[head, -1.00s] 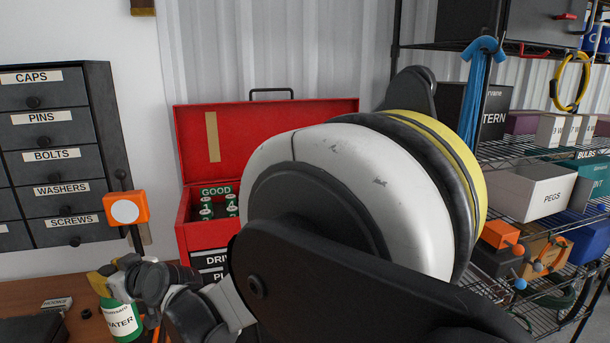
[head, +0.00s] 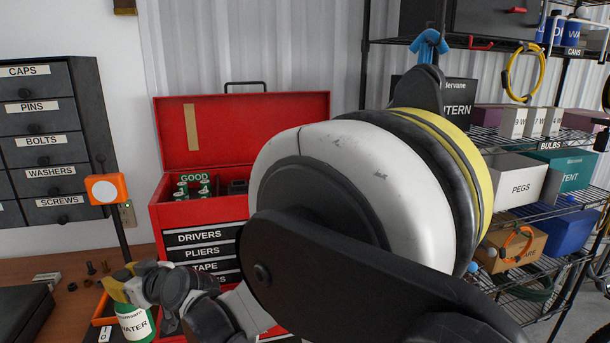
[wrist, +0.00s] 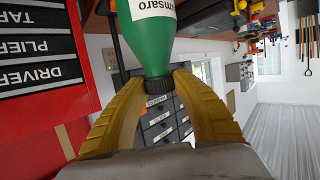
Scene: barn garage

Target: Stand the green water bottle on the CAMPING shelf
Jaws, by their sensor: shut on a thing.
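The green water bottle (head: 135,322) is at the bottom left of the head view, upright, with a white label reading WATER. Its lower end is cut off by the frame. My gripper (head: 122,287) is at its top, with yellow fingers. In the wrist view the fingers (wrist: 158,80) are shut on the bottle's dark cap, and the green body (wrist: 155,52) extends beyond it. The wire shelving (head: 545,268) stands at the right, partly hidden by my arm. I see no CAMPING label; a PEGS box (head: 520,188), a TENT box (head: 573,178) and a lantern box sit on it.
A red toolbox (head: 200,222) with an open lid stands behind my gripper. Grey labelled drawers (head: 50,150) are at the left above a wooden bench (head: 85,268) with small hardware. The shelf boards hold many boxes. My arm fills the middle of the head view.

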